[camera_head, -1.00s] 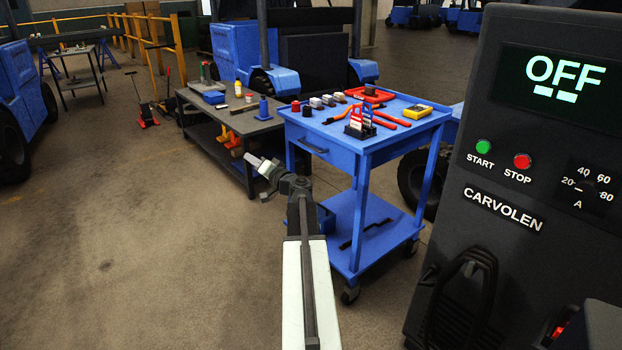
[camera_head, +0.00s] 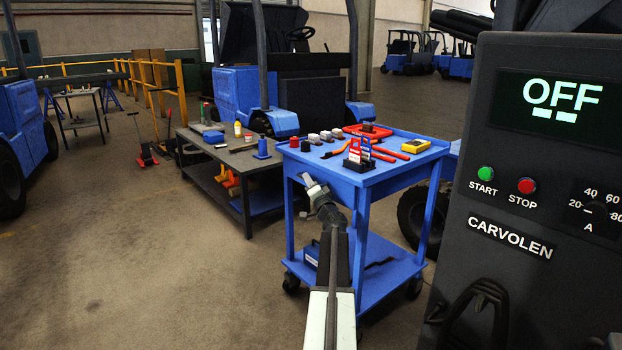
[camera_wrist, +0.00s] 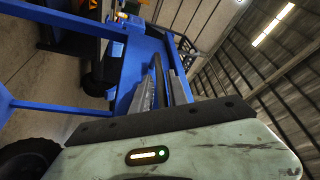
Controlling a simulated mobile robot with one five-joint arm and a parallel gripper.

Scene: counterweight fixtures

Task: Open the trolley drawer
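The blue trolley (camera_head: 385,172) stands right of centre in the head view. Its drawer front (camera_head: 340,187) is below the top on the near left face and looks flush. My gripper (camera_head: 308,182) is right in front of that face and covers the handle there. In the wrist view, the two grey fingers (camera_wrist: 162,90) are apart, with a dark bar, seemingly the drawer handle (camera_wrist: 158,70), between them. The blue drawer panel (camera_wrist: 132,60) is behind it. Whether the fingers touch the bar I cannot tell.
The trolley top holds a red and blue clip stand (camera_head: 358,153), red pliers, small blocks and a yellow meter (camera_head: 416,146). A dark workbench (camera_head: 215,165) stands to the left. The charger (camera_head: 540,200) reading OFF is close on the right.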

